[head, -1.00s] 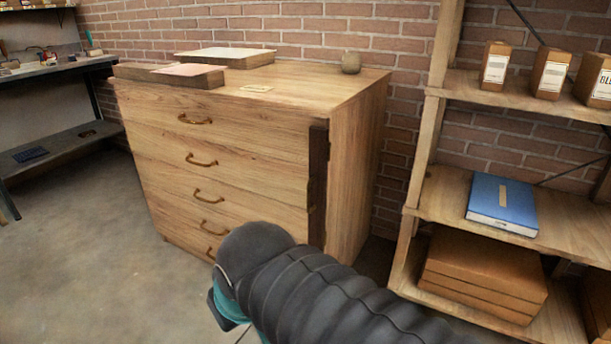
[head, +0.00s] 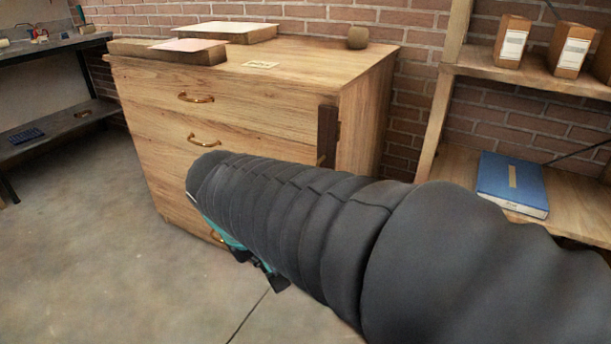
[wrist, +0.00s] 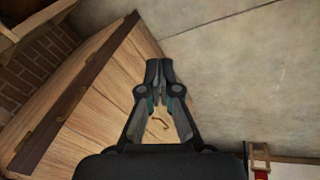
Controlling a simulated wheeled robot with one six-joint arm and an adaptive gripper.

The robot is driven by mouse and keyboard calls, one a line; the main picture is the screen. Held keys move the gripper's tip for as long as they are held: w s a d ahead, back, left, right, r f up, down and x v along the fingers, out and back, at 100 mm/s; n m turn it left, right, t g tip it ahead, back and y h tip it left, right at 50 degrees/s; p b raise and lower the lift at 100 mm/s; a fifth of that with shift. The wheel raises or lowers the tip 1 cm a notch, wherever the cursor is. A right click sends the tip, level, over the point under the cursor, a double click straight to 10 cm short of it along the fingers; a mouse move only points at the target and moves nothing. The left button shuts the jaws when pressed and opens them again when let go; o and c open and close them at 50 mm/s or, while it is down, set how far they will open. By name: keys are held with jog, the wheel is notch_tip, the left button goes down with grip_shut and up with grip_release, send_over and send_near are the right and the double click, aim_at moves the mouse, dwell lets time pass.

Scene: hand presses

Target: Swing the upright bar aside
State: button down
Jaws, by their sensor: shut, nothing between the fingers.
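The upright bar (head: 327,133) is a dark brown strip along the right front edge of the wooden drawer cabinet (head: 260,115). My arm hides its lower part in the head view. In the wrist view the bar (wrist: 72,98) runs slantwise along the cabinet's edge, lying flat against the front. My gripper (wrist: 158,70) is shut and empty, to the right of the bar and apart from it. Its fingertips appear over the border of cabinet front and floor. In the head view my arm mostly covers the gripper.
Brass drawer handles (head: 196,98) stick out of the cabinet front. An open shelf with boxes and a blue book (head: 512,184) stands at the right. A dark workbench (head: 50,48) is at the far left. Concrete floor (head: 90,240) is free in front.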

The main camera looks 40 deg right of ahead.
jog(key=w+d+f+m+g+h, duration=0.1)
jog(key=w+d+g+h, duration=0.2)
jog(key=w+d+h, duration=0.4)
jog(key=w+d+f+m+g+h, duration=0.1)
jog(key=w+d+g+h, duration=0.2)
jog(key=w+d+h, duration=0.4)
jog(key=w+d, duration=0.1)
jog(key=w, duration=0.6)
jog(key=shift+d+f, duration=0.3)
jog(key=shift+s, duration=0.1)
jog(key=x, duration=1)
